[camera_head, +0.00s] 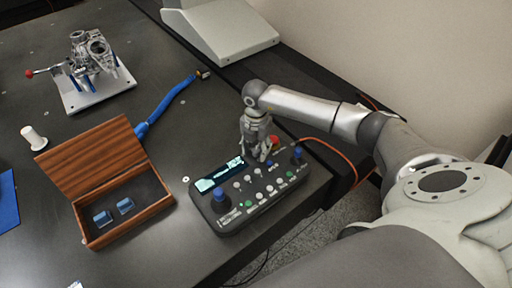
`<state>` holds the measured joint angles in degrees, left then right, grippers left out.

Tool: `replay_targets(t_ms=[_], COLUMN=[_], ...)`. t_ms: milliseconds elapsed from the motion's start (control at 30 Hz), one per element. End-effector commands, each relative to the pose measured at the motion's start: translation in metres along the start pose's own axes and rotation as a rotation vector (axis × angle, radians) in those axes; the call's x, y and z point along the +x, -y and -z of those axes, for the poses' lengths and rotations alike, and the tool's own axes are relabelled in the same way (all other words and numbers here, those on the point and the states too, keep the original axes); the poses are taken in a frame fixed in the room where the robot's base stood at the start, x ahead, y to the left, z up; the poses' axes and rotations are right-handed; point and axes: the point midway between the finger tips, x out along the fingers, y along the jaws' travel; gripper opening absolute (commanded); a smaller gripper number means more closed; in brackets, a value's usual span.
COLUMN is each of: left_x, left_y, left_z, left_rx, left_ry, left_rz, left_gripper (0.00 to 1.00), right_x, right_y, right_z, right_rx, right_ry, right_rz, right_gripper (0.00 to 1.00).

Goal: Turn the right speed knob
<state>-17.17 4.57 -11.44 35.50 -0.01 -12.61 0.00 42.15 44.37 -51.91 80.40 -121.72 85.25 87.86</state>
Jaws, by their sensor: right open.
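The control box (246,212) lies on the dark table near its right edge, with a lit display (218,178) at its back left. A large blue knob (221,197) stands at its left end and a smaller blue knob (297,153) at its right end. Small grey knobs and several buttons sit between them; I cannot tell for sure which one is the right speed knob. My right gripper (258,155) is open and points down over the back of the box, left of the red button (275,142). Contact with the panel cannot be told. My left gripper is not in view.
An open wooden box (153,222) with blue blocks stands left of the control box. A blue cable tool (172,104) and a metal part on a plate (99,96) lie farther back. An orange cable (335,150) runs off to the right.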

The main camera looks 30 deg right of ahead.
Motion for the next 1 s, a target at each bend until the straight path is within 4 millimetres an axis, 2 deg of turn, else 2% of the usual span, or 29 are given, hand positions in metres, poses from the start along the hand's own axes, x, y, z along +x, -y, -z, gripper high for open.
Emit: replay_targets(t_ms=[133,233,500,700,833,1000], left_x=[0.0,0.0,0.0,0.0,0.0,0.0], left_y=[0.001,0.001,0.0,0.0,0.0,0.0], left_z=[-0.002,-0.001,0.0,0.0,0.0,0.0], left_rx=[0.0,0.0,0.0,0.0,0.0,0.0], left_ry=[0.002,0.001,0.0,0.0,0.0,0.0], left_rz=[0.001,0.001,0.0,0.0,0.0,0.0], left_gripper=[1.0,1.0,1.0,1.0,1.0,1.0], right_x=[-0.004,-0.017,-0.074,-0.107,-0.117,-0.12], right_y=[0.0,-0.001,-0.001,0.0,0.0,0.0], right_z=[0.0,-0.001,-0.001,-0.001,0.0,0.0], right_rx=[0.0,0.0,-0.001,0.0,0.001,0.0], right_ry=[0.0,0.002,0.002,0.001,0.001,0.0], right_rz=[-0.001,-0.003,-0.005,-0.003,-0.002,0.0], right_gripper=[0.46,0.46,0.46,0.46,0.46,0.46])
